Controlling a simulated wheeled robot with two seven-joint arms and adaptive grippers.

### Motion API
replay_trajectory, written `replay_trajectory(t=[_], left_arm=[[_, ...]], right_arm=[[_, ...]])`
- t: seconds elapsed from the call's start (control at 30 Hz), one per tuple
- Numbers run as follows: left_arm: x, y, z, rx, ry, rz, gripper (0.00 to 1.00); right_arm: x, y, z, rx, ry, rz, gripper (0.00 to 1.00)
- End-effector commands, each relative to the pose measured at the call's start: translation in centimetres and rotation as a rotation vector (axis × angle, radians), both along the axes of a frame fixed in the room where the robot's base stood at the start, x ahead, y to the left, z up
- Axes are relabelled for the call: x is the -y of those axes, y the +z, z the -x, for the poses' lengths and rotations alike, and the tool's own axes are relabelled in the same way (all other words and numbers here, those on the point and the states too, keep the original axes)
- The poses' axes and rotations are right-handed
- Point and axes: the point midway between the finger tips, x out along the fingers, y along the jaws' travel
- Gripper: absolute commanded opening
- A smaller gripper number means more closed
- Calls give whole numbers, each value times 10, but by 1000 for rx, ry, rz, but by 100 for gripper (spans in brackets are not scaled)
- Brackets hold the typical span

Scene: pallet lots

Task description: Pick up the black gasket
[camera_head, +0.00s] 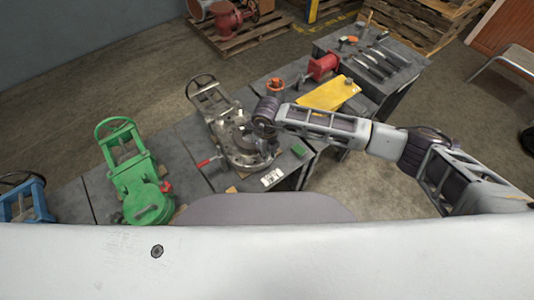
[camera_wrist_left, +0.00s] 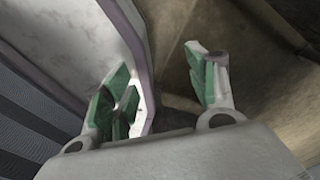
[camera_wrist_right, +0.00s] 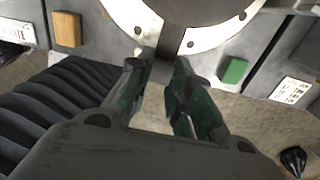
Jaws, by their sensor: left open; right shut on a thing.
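My right gripper (camera_wrist_right: 165,68) is shut on a dark flat piece, which I take to be the black gasket (camera_wrist_right: 173,40). Its visible part is a dark strip crossing the pale ring of a bolted flange (camera_wrist_right: 209,40) in the right wrist view; the rest is out of frame. In the head view my right arm reaches in from the right, and its wrist is over the grey metal valve (camera_head: 216,107). The fingertips and gasket are hard to make out there. My left gripper (camera_wrist_left: 162,88) is open and empty in the left wrist view, and outside the head view.
A green valve (camera_head: 133,178) and a blue one (camera_head: 37,203) stand left on the dark benches. A green block (camera_head: 299,150) and white label (camera_head: 271,178) lie beside the grey valve. A yellow plate (camera_head: 325,95) and red vise (camera_head: 322,67) are further back.

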Motion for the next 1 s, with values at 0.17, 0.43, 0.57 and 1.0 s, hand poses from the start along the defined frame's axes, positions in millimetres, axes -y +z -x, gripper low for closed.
replay_trajectory(t=[0.17, 0.43, 0.57, 1.0], left_arm=[[19, 14, 6, -8, -1, 20, 58], [35, 30, 5, -7, 1, 37, 58], [40, 34, 4, -5, 2, 42, 58], [33, 37, 4, -6, 4, 35, 58]], right_arm=[[0, 24, 0, -1, 0, 1, 0], [0, 51, 0, 1, 0, 0, 0], [0, 59, 0, 1, -1, 1, 0], [0, 66, 0, 0, -1, 1, 0]])
